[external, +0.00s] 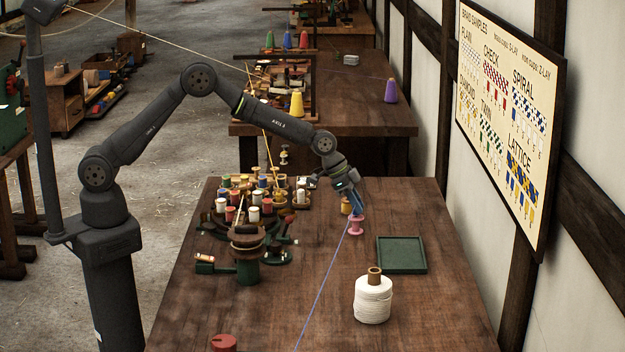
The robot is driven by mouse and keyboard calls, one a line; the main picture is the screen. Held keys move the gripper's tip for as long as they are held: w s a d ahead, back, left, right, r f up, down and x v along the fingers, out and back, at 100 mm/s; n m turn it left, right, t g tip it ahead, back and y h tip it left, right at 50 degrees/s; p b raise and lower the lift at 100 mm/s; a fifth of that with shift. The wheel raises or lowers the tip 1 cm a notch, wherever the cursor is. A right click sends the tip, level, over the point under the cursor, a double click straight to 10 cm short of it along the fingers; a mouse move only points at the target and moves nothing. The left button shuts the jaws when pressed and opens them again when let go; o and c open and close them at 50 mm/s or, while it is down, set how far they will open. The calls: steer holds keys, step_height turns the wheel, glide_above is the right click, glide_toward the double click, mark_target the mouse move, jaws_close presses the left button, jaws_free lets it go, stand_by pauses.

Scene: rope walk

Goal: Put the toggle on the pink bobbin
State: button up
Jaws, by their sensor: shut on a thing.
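The pink bobbin (356,225) stands upright on the brown table, right of the crowded bobbin stand. My gripper (357,207) points down directly over it, its tip at or just above the bobbin's top; I cannot tell whether they touch. A blue-violet cord (322,281) runs from this spot down to the table's front edge.
A green tray (401,239) lies to the right, a white twine spool (373,299) in front. The bobbin stand (248,240) is at left, a red knob (223,342) at the front. The front right table is clear.

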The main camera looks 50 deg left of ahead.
steer(key=shift+f, duration=0.35)
steer(key=shift+f, duration=0.2)
steer(key=o, duration=0.9)
steer(key=shift+o, duration=0.2)
steer(key=shift+r, duration=0.25)
steer(key=v, duration=1.2)
steer(key=shift+f, duration=0.1)
